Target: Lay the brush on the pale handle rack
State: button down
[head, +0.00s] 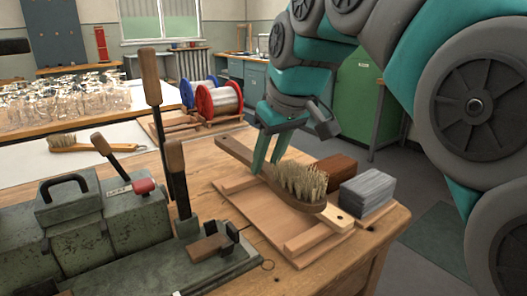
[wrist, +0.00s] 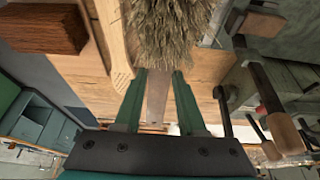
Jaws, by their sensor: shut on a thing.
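The brush (head: 303,181) has a brown wooden back and handle and pale tan bristles pointing up. My gripper (head: 265,168) is shut on its handle, with one finger on each side. In the wrist view my gripper (wrist: 158,73) straddles the brush handle (wrist: 157,98), and the bristles (wrist: 168,30) fill the top middle. The pale wooden rack (head: 258,207), a low board with raised strips, lies under the brush on the bench. The brush head hangs over the rack's right part. I cannot tell whether it touches. The brush hides part of the rack.
A grey block (head: 367,189) and a reddish-brown block (head: 334,170) stand at the rack's right. A green machine with levers (head: 110,225) fills the left. Another brush (head: 78,143) lies on a white surface. Wire spools (head: 219,99) stand behind.

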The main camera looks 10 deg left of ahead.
jog(key=shift+f+b, duration=1.7)
jog(key=shift+f, duration=1.55)
jog(key=shift+f, duration=0.6)
jog(key=shift+c, duration=2.1)
grip_release()
jog(key=v, duration=0.6)
jog(key=shift+d+r+b, duration=0.1)
jog(key=shift+r+b, duration=0.25)
jog(key=shift+s+d+r, duration=0.2)
jog(key=shift+s+r, duration=0.05)
jog(key=shift+r, duration=0.25)
